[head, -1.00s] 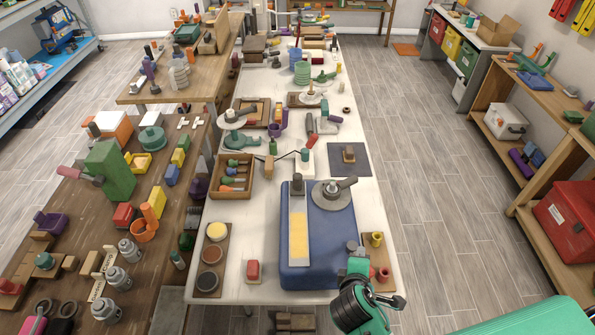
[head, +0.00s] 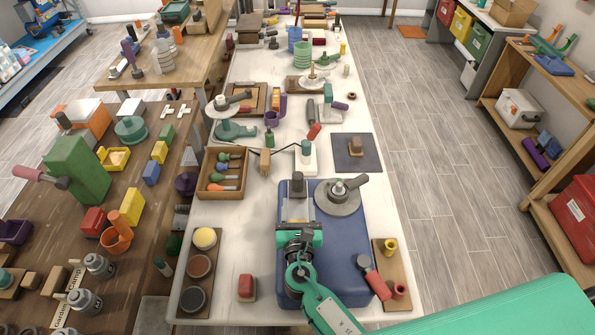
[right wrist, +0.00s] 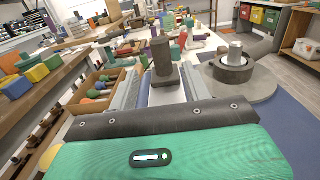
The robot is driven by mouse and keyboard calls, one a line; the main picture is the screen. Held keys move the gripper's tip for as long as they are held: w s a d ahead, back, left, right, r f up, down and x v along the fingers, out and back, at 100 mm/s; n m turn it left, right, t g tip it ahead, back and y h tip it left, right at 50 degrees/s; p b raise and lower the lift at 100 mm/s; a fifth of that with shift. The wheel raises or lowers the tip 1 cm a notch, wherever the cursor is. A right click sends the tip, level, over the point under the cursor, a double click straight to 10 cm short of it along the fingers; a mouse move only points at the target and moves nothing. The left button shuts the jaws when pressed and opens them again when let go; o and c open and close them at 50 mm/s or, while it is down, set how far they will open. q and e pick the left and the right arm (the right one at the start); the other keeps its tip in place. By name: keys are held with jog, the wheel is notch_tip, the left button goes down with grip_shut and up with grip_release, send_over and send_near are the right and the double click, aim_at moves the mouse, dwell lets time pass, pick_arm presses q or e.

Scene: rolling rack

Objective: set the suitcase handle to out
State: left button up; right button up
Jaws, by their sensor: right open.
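A blue case-like body (head: 345,250), which I take for the suitcase, lies on the white table. A grey rail track runs along its left part. A dark upright grip (head: 297,184) stands at the track's far end; it also shows in the right wrist view (right wrist: 160,57), rising between the rails. I take it for the handle. My right gripper (head: 298,226) is open over the track, on the near side of the grip and apart from it. It hides much of the track. My left gripper is not in view.
A round grey dial with a lever (head: 338,197) sits right of the track. A wooden tray of tools (head: 222,191) and a red block (head: 246,287) are to the left. A board with yellow and red cups (head: 386,262) is at the right. The aisle floor (head: 430,190) is clear.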

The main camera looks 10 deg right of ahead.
aim_at(298, 173)
jog(key=w, duration=0.2)
jog(key=w+p, duration=0.1)
jog(key=w, duration=0.1)
jog(key=shift+d+r, duration=0.15)
jog(key=shift+d, duration=0.25)
jog(key=w, duration=0.3)
jog(key=w+d+p, duration=0.1)
jog(key=w, duration=0.2)
jog(key=shift+w+d, duration=0.2)
jog(key=shift+w, duration=0.1)
jog(key=shift+w+d+f+p, duration=0.1)
jog(key=shift+w+f+p, duration=0.1)
jog(key=shift+w+p, duration=0.25)
grip_shut()
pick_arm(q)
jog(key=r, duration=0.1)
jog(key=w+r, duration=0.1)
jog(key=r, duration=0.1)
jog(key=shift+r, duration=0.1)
